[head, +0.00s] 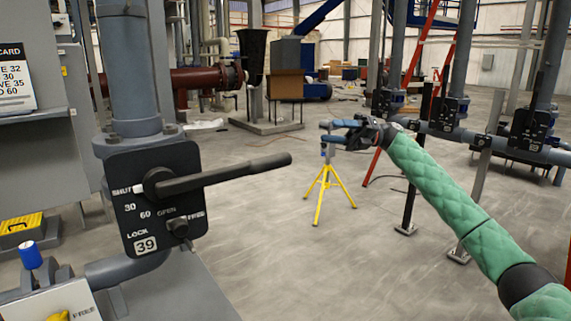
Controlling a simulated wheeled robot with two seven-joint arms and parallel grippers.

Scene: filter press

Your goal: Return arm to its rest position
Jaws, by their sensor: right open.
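My right arm, in a green quilted sleeve, comes in from the lower right. My right gripper (328,131) is at its end near the middle of the view, open and pointing left, with nothing seen between its fingers. It is apart from the black valve lever (225,174), which sticks out to the right from the black valve plate (150,200) numbered 39. The plate carries the marks SHUT, 30, 60, OPEN and LOCK. The lever lies close to the SHUT mark, tilted slightly up to the right. My left gripper is not in view.
A grey vertical pipe (130,65) rises above the plate. A yellow tripod (326,195) appears behind my right gripper. More valves and pipes (450,133) and a red ladder (432,60) stand at the right. The concrete floor (300,265) in the middle is clear.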

